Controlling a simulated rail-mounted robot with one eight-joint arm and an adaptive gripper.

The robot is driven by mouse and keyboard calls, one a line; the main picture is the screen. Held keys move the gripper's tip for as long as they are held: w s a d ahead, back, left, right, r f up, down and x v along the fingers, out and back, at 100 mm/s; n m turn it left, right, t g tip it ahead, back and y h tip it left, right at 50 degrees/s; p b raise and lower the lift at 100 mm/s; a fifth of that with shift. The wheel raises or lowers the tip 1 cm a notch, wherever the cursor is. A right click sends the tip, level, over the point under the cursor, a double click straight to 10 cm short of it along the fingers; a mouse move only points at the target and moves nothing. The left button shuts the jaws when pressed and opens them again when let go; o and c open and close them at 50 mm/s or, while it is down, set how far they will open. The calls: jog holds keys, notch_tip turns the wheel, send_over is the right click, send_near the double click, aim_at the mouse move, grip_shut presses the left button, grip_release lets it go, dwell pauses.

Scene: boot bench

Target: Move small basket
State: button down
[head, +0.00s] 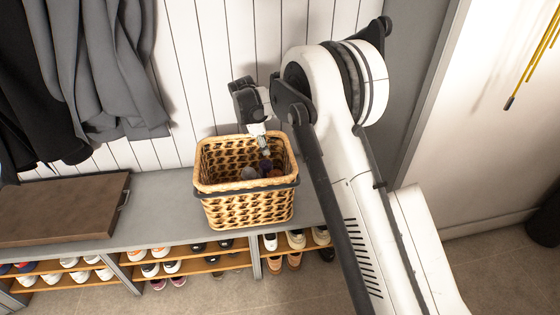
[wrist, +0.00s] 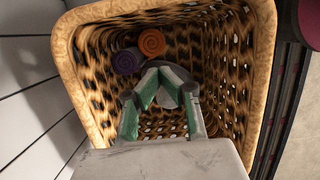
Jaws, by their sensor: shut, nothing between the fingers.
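A small woven basket (head: 247,208) stands upright on the grey bench. It has a pale rim and a dark handle band lying across its front. My gripper (head: 264,150) points down into the basket's open top. In the wrist view the basket (wrist: 262,60) surrounds my gripper (wrist: 158,72), whose green-padded fingers meet at the tips, shut and empty. A purple roll (wrist: 127,61) and an orange roll (wrist: 152,42) lie in the basket beyond the fingertips. A grey roll shows partly behind the tips. I cannot tell whether the fingertips touch it.
A brown cushion or board (head: 65,208) lies on the bench (head: 160,205) to the left. Coats (head: 85,70) hang on the white plank wall at upper left. Shoe shelves (head: 190,265) with several shoes sit beneath the bench. Bare bench lies between the board and basket.

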jog(key=b+x, duration=0.2)
jog(key=x, duration=0.8)
jog(key=d, duration=0.1)
jog(key=d+b, duration=0.1)
jog(key=shift+w+d+r, duration=0.2)
jog(key=shift+d, duration=0.15)
jog(key=shift+w+d, duration=0.1)
jog(key=shift+d, duration=0.5)
